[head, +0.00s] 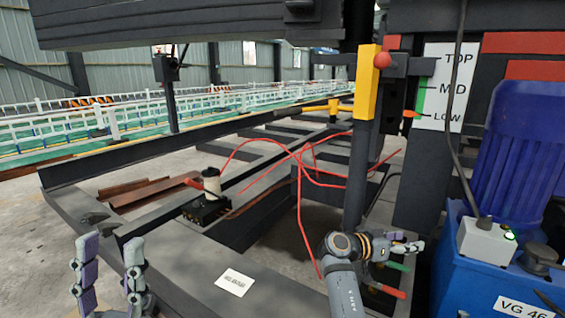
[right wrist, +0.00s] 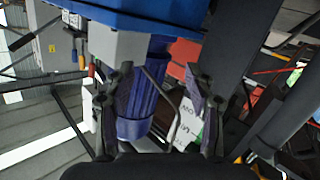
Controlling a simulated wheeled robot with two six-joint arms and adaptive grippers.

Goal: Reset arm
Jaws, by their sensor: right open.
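My left gripper (head: 112,243) is at the bottom left of the head view, fingers pointing up and spread apart, with nothing between them. My right arm comes up from the bottom centre of the head view, and its gripper (head: 408,245) points right, beside coloured handles (head: 388,291) at the blue unit. In the right wrist view its two fingers (right wrist: 160,78) are spread, with the blue ribbed motor (right wrist: 145,105) visible in the gap behind them. No object is held there. Whether the right fingers touch a handle cannot be told.
A post carries a yellow block (head: 367,80) and red knob (head: 382,60) beside a TOP/MID/LOW sign (head: 447,85). The blue power unit (head: 450,260) stands right. Loose red cable (head: 300,160) crosses the dark steel frame (head: 190,255). Open floor lies at far left.

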